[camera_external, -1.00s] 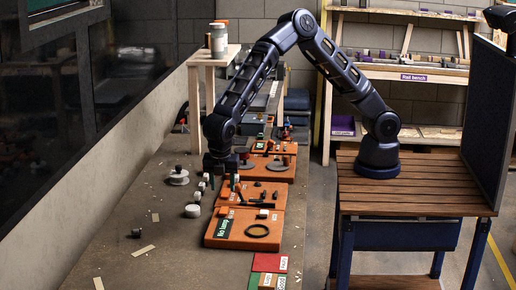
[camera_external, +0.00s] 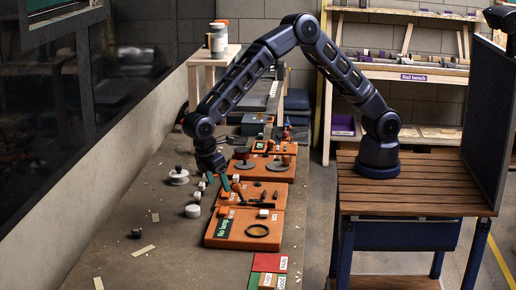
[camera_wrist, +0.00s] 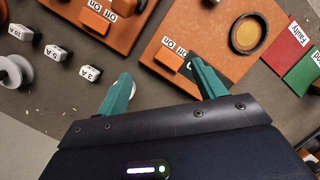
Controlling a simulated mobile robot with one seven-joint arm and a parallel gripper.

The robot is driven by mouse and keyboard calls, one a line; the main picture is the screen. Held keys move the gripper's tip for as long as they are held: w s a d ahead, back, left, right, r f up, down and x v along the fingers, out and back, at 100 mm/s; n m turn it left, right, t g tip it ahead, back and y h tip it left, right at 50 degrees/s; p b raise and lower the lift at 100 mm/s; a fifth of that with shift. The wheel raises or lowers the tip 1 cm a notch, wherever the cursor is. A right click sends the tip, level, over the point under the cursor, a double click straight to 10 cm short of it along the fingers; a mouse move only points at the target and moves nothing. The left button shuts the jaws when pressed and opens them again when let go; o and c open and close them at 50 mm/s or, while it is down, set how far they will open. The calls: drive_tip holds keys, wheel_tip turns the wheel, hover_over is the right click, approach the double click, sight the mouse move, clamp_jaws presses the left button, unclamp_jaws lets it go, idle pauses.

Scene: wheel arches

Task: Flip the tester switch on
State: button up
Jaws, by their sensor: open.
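The nearest orange tester board (camera_external: 245,228) lies on the bench with a green "No lamp" label and a black ring. In the wrist view this board (camera_wrist: 228,60) shows at upper right, with an orange switch block (camera_wrist: 172,62) beside small "On" and "Off" tags. My gripper (camera_wrist: 162,78) is open and empty, its teal fingers spread. Contact cannot be told. In the external view my gripper (camera_external: 223,181) hangs tilted beside the row of boards.
A second orange board (camera_wrist: 105,20) with its own On/Off tags is at the top left. Several white fuse blocks (camera_wrist: 57,51) and a pale spool (camera_wrist: 14,72) lie on the bench. Red (camera_wrist: 288,42) and green (camera_wrist: 303,70) pads are at right. The bench's near left is mostly clear.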

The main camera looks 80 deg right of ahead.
sight(224, 209)
drive_tip(key=f+m, duration=0.2)
drive_tip(key=m, duration=0.1)
drive_tip(key=f+m+g+y, duration=0.1)
drive_tip(key=f+m, duration=0.2)
drive_tip(key=s+f+m, duration=0.1)
drive_tip(key=f+m, duration=0.2)
drive_tip(key=shift+a+f+g+y, duration=0.15)
drive_tip(key=shift+a+g+y, duration=0.25)
drive_tip(key=shift+c, duration=0.4)
drive_tip(key=c, duration=0.9)
drive_tip(key=shift+d+y, duration=0.4)
drive_tip(key=shift+y, duration=0.7)
